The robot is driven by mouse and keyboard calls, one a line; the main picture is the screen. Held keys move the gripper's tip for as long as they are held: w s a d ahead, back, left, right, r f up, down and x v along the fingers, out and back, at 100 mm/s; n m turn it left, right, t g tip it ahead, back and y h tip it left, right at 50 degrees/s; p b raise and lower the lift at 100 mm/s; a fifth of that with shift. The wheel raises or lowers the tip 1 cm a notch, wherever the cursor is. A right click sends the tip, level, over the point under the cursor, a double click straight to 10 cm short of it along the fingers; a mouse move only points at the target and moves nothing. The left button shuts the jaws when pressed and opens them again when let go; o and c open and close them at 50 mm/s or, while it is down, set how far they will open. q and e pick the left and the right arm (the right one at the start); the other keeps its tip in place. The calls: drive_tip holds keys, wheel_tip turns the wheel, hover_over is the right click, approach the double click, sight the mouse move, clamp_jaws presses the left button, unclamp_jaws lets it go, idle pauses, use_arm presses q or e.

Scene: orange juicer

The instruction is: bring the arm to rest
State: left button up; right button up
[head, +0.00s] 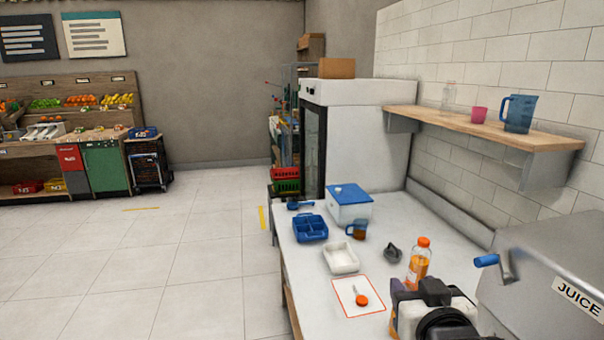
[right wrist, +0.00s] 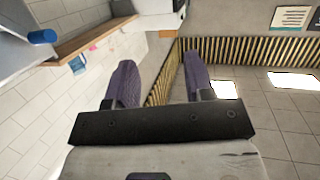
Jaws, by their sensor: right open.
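My right arm (head: 440,320) shows at the bottom right edge of the head view, over the counter's near end and beside the grey juicer. In the right wrist view, my right gripper (right wrist: 160,75) has its two dark purple fingers wide apart with nothing between them. It is apart from everything on the counter. My left gripper is not in view. An orange juice bottle (head: 418,263) with an orange cap stands upright on the counter just beyond my right arm. The juicer (head: 545,285) has a blue-handled crank and a JUICE label.
The white counter (head: 312,262) holds a blue divided tray (head: 310,228), a white blue-lidded box (head: 349,207), a brown cup (head: 357,231), a white tray (head: 342,258) and a red-bordered card (head: 352,309) with a small orange-ended item. A wooden shelf (head: 470,125) runs above. Floor at left is clear.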

drive_tip(key=s+d+f+g+p, duration=0.1)
drive_tip(key=s+g+p, duration=0.5)
drive_tip(key=s+p, duration=1.1)
drive_tip(key=s+d+f+n+g+p, duration=0.1)
drive_tip(key=s+d+g+p, duration=0.2)
drive_tip(key=s+p, duration=1.4)
drive_tip(key=g+p, duration=0.2)
drive_tip(key=p, duration=0.1)
drive_tip(key=shift+s+f+n+g, duration=0.2)
drive_tip(key=shift+f+n+g, duration=0.1)
drive_tip(key=shift+g, duration=0.1)
